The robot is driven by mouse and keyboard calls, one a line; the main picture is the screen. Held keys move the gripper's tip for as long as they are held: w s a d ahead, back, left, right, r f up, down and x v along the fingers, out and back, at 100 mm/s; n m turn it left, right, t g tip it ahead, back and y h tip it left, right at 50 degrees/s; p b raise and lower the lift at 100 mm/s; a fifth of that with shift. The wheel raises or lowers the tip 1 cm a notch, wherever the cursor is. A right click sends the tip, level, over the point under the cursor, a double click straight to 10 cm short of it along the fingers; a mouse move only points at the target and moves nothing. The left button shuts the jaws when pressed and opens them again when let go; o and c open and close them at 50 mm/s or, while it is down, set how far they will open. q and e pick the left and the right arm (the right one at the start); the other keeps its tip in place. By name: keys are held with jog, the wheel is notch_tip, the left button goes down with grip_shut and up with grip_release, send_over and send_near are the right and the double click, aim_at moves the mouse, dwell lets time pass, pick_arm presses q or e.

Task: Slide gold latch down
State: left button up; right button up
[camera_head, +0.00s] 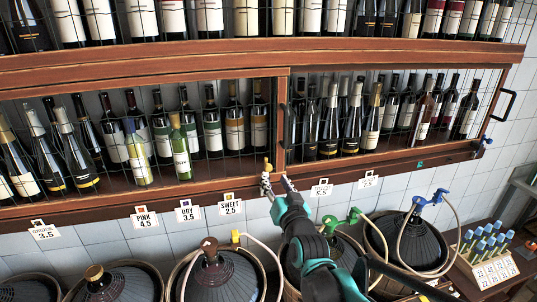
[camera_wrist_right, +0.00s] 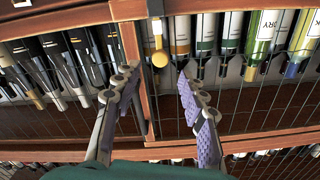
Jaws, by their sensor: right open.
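The gold latch (camera_head: 267,164) is a small yellow knob on the wooden cabinet frame, beside the post between the two wire-mesh doors. In the right wrist view the gold latch (camera_wrist_right: 159,56) shows as a round knob on a short bar near the top centre. My right gripper (camera_head: 277,184) is just below the latch in the head view. In the wrist view my right gripper (camera_wrist_right: 160,84) is open and empty, with the latch lined up between its fingers and apparently apart from them. My left gripper is not in view.
Wine bottles (camera_head: 233,130) stand behind the wire mesh. A blue latch (camera_head: 485,142) and a black handle (camera_head: 507,104) are at the right. Price tags (camera_head: 231,205) hang along the lower ledge. Demijohns in baskets (camera_head: 222,275) stand close below my right arm.

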aim_at(269, 169)
jog(key=p+x, duration=0.2)
jog(key=shift+w+r, duration=0.15)
jog(key=shift+w, duration=0.15)
jog(key=x, duration=0.4)
jog(key=shift+w+a, duration=0.15)
jog(key=shift+w, duration=0.35)
grip_shut()
